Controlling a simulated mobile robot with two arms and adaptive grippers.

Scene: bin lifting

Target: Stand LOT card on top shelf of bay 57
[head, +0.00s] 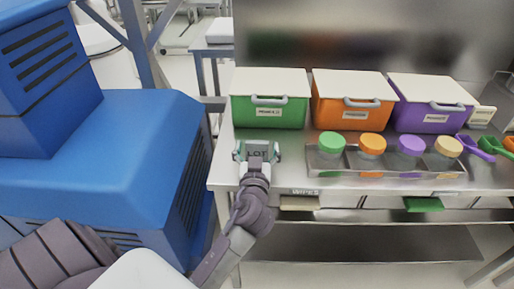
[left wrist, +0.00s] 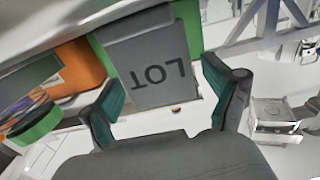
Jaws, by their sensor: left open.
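The grey LOT card (head: 257,153) is at the left front of the steel table, before the green bin. In the left wrist view the card (left wrist: 155,62) shows its dark LOT lettering upside down. My left gripper (head: 257,158) is open, with its teal-padded fingers on either side of the card. In the left wrist view the fingers (left wrist: 160,95) also stand apart around the card's near part. I cannot tell whether they touch it. My right gripper is not in view. No bay number 57 can be made out.
Green (head: 268,117), orange (head: 350,117) and purple (head: 425,119) lidded bins line the table's back. A clear tray (head: 390,173) with several coloured-lid jars stands in front. Scoops (head: 480,150) lie at the right. A blue machine (head: 110,150) stands close on the left.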

